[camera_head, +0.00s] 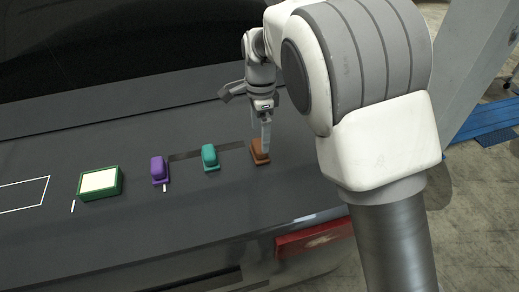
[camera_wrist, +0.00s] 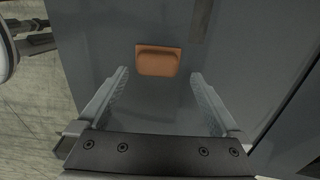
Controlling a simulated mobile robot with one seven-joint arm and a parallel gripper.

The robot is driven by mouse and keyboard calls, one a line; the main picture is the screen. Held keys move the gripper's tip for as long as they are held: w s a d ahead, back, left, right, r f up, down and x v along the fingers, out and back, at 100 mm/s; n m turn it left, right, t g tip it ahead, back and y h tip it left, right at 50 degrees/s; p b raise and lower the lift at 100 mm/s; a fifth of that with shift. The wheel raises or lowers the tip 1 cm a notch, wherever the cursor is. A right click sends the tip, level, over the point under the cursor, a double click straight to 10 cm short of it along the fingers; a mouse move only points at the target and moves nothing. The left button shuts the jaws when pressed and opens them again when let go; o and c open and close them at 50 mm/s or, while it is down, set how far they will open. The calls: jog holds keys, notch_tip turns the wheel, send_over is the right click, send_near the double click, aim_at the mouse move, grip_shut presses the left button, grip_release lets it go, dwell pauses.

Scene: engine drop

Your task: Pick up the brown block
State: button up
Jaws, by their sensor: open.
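The brown block (camera_head: 260,152) sits on the dark grey surface, at the right end of a row of small objects. In the wrist view the brown block (camera_wrist: 159,61) shows as an orange-brown shape ahead of the fingertips, between the lines of the two fingers. My gripper (camera_head: 266,145) reaches down from above, with a finger overlapping the block in the head view. In the wrist view my gripper (camera_wrist: 158,80) is open and empty, its fingers spread wider than the block. I cannot tell whether a finger touches the block.
A teal block (camera_head: 209,157) and a purple block (camera_head: 159,169) stand to the left of the brown one. Farther left is a green box with a pale top (camera_head: 99,183). A white outline (camera_head: 46,190) marks a bare area at far left. A red part (camera_head: 312,238) lies along the front edge.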

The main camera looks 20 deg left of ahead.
aim_at(259, 144)
jog(key=f, duration=0.4)
jog(key=shift+s+f, duration=0.2)
jog(key=shift+s, duration=0.05)
jog(key=shift+c, duration=0.3)
jog(key=c, duration=1.3)
jog(key=shift+r, duration=0.1)
notch_tip(259, 144, up, 4)
jog(key=shift+f, duration=0.1)
jog(key=d+r, duration=0.2)
jog(key=d, duration=0.2)
jog(key=d+r, duration=0.2)
jog(key=d, duration=0.2)
jog(key=d+r+b, duration=0.1)
jog(key=d+r, duration=0.2)
jog(key=shift+w+d, duration=0.15)
jog(key=shift+d, duration=0.25)
